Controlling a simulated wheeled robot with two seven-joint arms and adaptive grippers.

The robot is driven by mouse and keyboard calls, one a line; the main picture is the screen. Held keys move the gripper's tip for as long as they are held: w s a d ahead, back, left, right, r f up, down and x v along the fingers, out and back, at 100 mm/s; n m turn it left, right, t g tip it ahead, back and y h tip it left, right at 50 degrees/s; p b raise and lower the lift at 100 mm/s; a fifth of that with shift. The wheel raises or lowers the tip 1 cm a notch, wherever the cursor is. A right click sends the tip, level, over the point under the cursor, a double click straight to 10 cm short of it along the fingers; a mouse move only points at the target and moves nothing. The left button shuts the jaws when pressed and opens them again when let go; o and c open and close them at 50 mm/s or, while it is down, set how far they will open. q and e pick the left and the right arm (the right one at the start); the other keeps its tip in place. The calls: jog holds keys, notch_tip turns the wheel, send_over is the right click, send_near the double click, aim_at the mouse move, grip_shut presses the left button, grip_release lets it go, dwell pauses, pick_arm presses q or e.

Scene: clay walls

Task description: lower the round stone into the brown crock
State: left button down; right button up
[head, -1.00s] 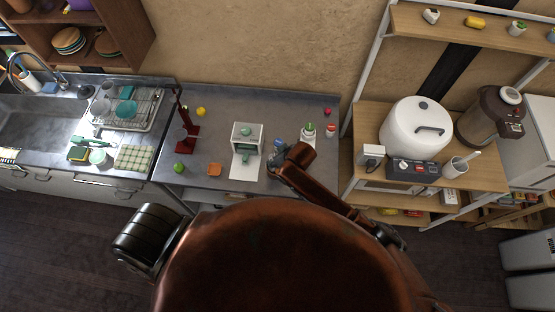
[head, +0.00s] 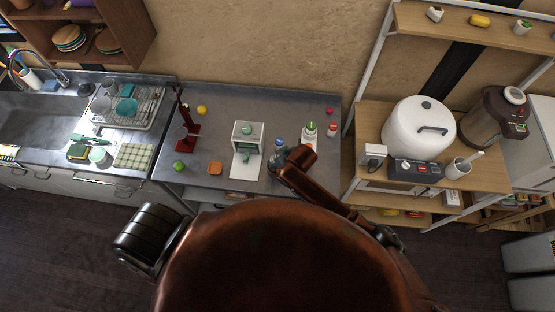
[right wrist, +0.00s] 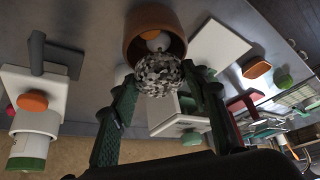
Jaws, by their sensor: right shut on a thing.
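In the right wrist view my right gripper (right wrist: 160,92) has its dark green fingers shut on the round stone (right wrist: 158,76), which is speckled grey and white. The brown crock (right wrist: 134,36) is just past the stone, with its open mouth facing the camera. A pale rounded shape (right wrist: 155,40) shows within the mouth. The stone overlaps the crock's near rim in the picture; I cannot tell whether they touch. In the head view my copper right arm reaches the counter, and its gripper, the stone and the crock are not clear. My left gripper is out of view.
On the metal counter (head: 232,97) stand a white and green device (head: 248,133), white bottles (head: 310,131) close to my right arm, and a red stand (head: 187,132). A green apple (head: 179,165) and an orange block (head: 215,169) lie near the front edge. The back middle is clear.

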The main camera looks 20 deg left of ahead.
jog(key=shift+f+b, duration=0.75)
jog(key=shift+f, duration=0.7)
jog(key=shift+s+d+f, duration=0.2)
jog(key=shift+f, duration=0.2)
jog(key=shift+s+d+f, duration=0.1)
jog(key=shift+d+f, duration=0.05)
jog(key=shift+f, duration=0.05)
jog(key=o, duration=1.4)
jog(key=shift+f, duration=0.1)
jog(key=shift+w, duration=0.2)
jog(key=shift+r, duration=0.3)
